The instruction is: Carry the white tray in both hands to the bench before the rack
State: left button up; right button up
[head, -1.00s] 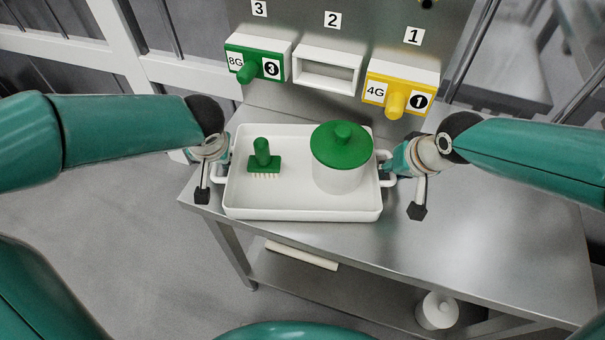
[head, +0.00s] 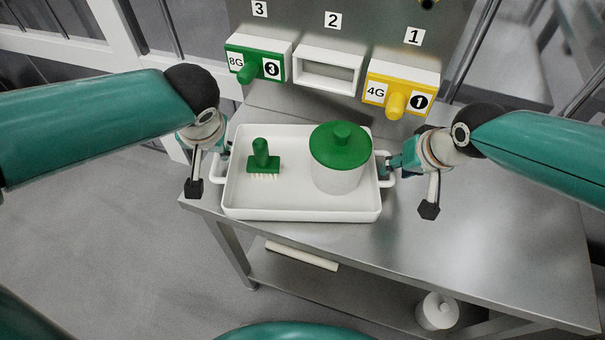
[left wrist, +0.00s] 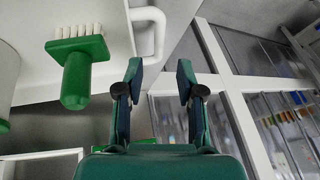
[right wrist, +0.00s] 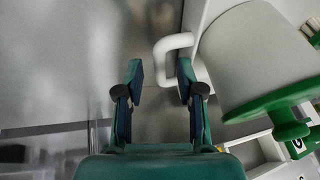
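The white tray (head: 270,212) lies on the metal bench in front of the rack. On it stand a green brush (head: 263,160) with pale bristles and a white pot with a green lid (head: 341,150). My left gripper (left wrist: 158,75) is open and empty, beside the tray's left handle (left wrist: 157,30), which is outside the fingers. My right gripper (right wrist: 160,75) is open, with the tray's right handle (right wrist: 165,50) close to its fingertips. The handle does not look gripped. In the head view, both grippers are at the tray's ends, their fingers partly hidden.
The rack (head: 365,30) behind the bench holds a green block (head: 258,62) at 3, a yellow block (head: 400,92) at 1 and an empty white frame (head: 328,72) at 2. The bench top (head: 480,220) is bare to the right. A white container (head: 437,310) stands on the lower shelf.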

jog(key=v, duration=0.8)
jog(key=shift+r, duration=0.2)
pick_arm(q)
jog(key=shift+s+a, duration=0.15)
jog(key=shift+a, duration=0.7)
jog(key=a, duration=0.3)
jog(key=a+b, duration=0.1)
jog(key=shift+s+a, duration=0.15)
jog(key=shift+s, duration=0.25)
pick_arm(e)
jog(key=shift+f, duration=0.45)
jog(key=shift+d, duration=0.15)
pick_arm(q)
jog(key=shift+f, duration=0.2)
pick_arm(e)
jog(key=d, duration=0.2)
jog(key=s+d, duration=0.1)
jog(key=d, duration=0.2)
jog(key=shift+s+d, duration=0.15)
jog(key=shift+d, duration=0.2)
